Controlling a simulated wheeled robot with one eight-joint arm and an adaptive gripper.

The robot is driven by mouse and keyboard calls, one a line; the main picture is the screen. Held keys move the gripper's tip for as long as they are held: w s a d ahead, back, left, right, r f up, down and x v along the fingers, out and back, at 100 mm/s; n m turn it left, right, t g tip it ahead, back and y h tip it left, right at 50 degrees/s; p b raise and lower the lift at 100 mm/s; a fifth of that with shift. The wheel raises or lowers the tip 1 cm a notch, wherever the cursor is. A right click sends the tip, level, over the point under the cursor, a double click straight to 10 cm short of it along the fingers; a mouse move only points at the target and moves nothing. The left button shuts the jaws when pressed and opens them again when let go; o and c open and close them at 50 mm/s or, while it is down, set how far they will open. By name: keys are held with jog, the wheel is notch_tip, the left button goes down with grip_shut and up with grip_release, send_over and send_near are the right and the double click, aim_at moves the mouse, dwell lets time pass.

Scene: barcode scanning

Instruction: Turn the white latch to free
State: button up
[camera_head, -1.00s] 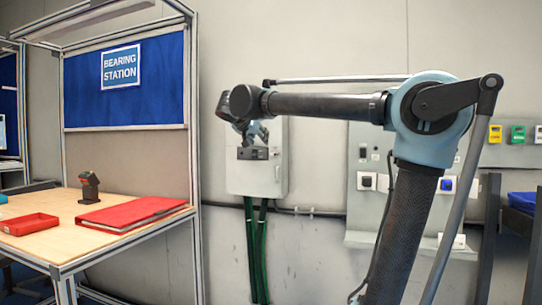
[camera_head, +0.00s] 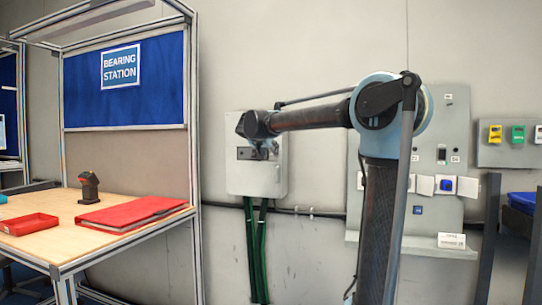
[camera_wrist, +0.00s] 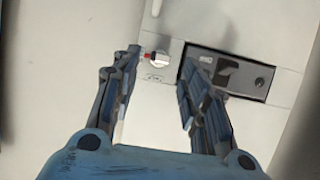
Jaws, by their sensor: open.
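A small white latch (camera_wrist: 159,59) with a red mark on its left side shows in the wrist view, on the front of a pale wall box (camera_head: 236,178). An oval label sits just below it. My gripper (camera_wrist: 162,66) is open and empty, with one finger to the left of the latch and the other to the right. I cannot tell how far the fingertips are from the box face. The right finger overlaps a dark recessed plate (camera_wrist: 262,84) with a black handle. In the head view my gripper (camera_head: 262,151) is in front of the box, and the latch cannot be made out.
Green cables (camera_head: 257,250) hang below the box. A workbench (camera_head: 150,232) with a red binder (camera_head: 130,213), a red tray (camera_head: 29,224) and a black scanner (camera_head: 89,188) stands at the left. A grey panel (camera_head: 440,125) with switches is behind my arm at the right.

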jog(key=shift+x, duration=1.4)
grip_shut()
